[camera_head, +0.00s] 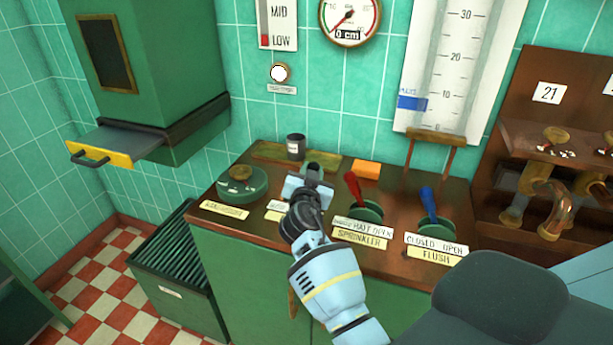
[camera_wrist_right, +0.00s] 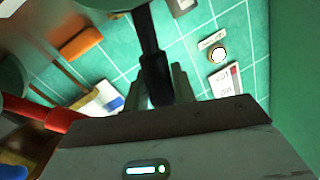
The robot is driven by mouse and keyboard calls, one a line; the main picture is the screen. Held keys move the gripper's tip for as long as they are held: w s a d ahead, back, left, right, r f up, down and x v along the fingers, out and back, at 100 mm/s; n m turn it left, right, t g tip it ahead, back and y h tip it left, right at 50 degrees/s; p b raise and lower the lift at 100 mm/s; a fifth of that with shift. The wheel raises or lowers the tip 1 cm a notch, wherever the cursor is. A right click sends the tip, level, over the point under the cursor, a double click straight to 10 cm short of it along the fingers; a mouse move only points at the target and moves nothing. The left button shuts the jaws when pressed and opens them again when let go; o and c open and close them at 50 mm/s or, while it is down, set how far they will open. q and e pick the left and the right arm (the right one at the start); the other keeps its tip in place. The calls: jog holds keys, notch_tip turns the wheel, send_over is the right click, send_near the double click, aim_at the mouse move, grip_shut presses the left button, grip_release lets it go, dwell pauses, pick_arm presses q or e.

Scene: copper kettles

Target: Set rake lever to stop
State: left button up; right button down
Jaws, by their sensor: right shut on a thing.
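The rake lever's black handle (camera_wrist_right: 156,75) shows between the fingers of my right gripper (camera_wrist_right: 158,92) in the right wrist view. In the head view my right gripper (camera_head: 309,178) is over the lever's place on the wooden console, and its fingers are shut on the handle. My left gripper is not in view.
A red sprinkler lever (camera_head: 353,187) and a blue flush lever (camera_head: 428,202) stand to the right on the console (camera_head: 400,245). A dark cup (camera_head: 296,147) and an orange block (camera_head: 366,169) are behind.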

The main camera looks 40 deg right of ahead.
jog(key=shift+w+a+r+n, duration=0.1)
jog(key=shift+w+a+n, duration=0.3)
jog(key=shift+w, duration=0.05)
jog(key=shift+w+a+n+g+b, duration=0.3)
jog(key=shift+w+n, duration=0.3)
jog(key=shift+n, duration=0.3)
jog(key=shift+w+a+r, duration=0.1)
jog(key=shift+w+a, duration=0.05)
jog(key=shift+w, duration=0.05)
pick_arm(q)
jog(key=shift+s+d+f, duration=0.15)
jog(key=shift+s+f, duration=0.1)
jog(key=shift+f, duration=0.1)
pick_arm(e)
jog(key=c, duration=1.4)
grip_release()
jog(key=shift+c, duration=0.2)
jog(key=o, duration=0.3)
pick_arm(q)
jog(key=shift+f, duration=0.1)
pick_arm(e)
jog(key=shift+s, duration=0.1)
